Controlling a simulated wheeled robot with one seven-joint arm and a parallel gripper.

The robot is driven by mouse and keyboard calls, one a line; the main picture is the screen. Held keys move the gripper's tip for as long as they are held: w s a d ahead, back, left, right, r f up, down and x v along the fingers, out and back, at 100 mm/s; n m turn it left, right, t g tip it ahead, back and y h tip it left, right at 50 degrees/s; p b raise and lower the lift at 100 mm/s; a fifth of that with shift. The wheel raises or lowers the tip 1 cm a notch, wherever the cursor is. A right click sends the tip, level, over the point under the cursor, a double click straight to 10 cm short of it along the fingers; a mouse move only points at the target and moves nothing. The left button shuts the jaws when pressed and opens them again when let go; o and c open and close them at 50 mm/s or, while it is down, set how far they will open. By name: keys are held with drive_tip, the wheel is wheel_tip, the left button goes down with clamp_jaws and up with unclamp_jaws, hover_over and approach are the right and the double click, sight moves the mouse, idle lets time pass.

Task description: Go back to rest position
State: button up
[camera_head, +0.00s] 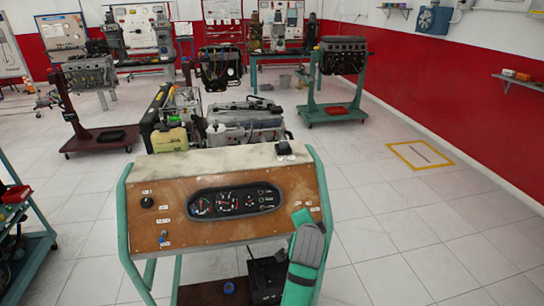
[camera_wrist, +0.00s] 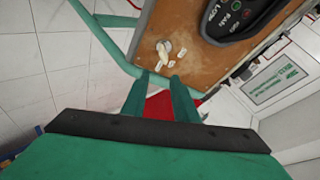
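My gripper (camera_wrist: 160,78) shows in the wrist view as two green fingers with a gap between them. Nothing is held in the gap. The fingertips overlap the edge of the brown panel of the engine trainer (camera_wrist: 188,62), near a small knob with pale labels (camera_wrist: 164,50). I cannot tell whether they touch it. In the head view, my green arm with grey parts is at the right front of the trainer panel (camera_head: 220,228) and covers its lower right corner. The fingertips cannot be made out there.
The trainer's green frame (camera_head: 122,215) stands right in front. A blue-green cart (camera_head: 40,240) is at the left edge. Engines on stands (camera_head: 343,58) and (camera_head: 92,75) are farther back. The tiled floor (camera_head: 400,235) to the right is clear up to the red wall (camera_head: 450,100).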

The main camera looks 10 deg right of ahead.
drive_tip(key=s+a+f+n+t, duration=0.1)
drive_tip(key=s+a+f+n, duration=0.2)
drive_tip(key=s+f, duration=0.35)
drive_tip(key=s+a+f+n+t+y, duration=0.1)
drive_tip(key=s+a+f+n, duration=0.25)
drive_tip(key=s+f, duration=0.35)
drive_tip(key=s+a+f+n+t, duration=0.1)
drive_tip(key=s+a+f+n, duration=0.3)
drive_tip(key=s, duration=0.4)
drive_tip(key=s+a+r+n+y, duration=0.1)
drive_tip(key=s+a, duration=0.3)
drive_tip(key=s, duration=0.5)
drive_tip(key=s+a+r+n+t+y, duration=0.1)
drive_tip(key=s+a+r+n, duration=0.1)
drive_tip(key=s, duration=0.7)
drive_tip(key=s+a+r+n+t+y, duration=0.1)
drive_tip(key=s+a+r+n, duration=0.1)
drive_tip(key=s+a, duration=0.3)
drive_tip(key=v, duration=0.4)
drive_tip(key=shift+a, duration=0.35)
drive_tip(key=shift+s, duration=0.1)
drive_tip(key=shift+o, duration=0.5)
